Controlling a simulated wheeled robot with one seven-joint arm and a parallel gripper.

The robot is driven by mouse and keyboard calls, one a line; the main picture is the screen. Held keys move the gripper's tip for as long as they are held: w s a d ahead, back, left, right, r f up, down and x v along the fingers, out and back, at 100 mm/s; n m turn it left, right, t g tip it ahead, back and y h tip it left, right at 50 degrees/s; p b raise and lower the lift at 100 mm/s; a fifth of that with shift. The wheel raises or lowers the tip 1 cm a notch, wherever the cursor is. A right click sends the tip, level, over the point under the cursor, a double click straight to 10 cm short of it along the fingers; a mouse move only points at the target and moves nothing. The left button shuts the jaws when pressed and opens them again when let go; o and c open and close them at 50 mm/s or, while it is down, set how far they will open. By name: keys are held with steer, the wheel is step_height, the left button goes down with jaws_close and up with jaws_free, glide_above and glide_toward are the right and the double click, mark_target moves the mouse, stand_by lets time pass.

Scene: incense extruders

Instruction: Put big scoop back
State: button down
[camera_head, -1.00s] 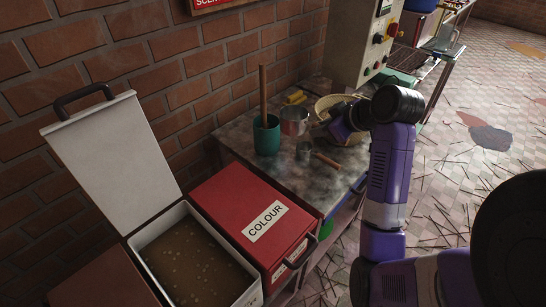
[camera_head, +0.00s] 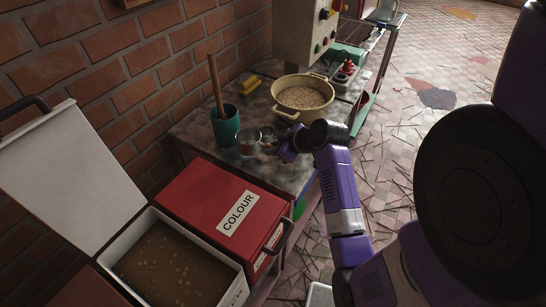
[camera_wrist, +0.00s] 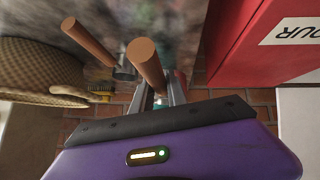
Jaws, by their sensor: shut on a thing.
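The green pot (camera_head: 225,127) holds a wooden stick. A beige basin (camera_head: 303,96) stands behind my gripper and yellow pieces (camera_head: 250,84) lie near the wall. The red COLOUR box (camera_head: 208,198) and an open white bin (camera_head: 146,214) stand in front.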

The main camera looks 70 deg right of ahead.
steer(key=shift+f, duration=2.2)
steer(key=shift+f, duration=0.15)
steer(key=c, duration=1.3)
jaws_free()
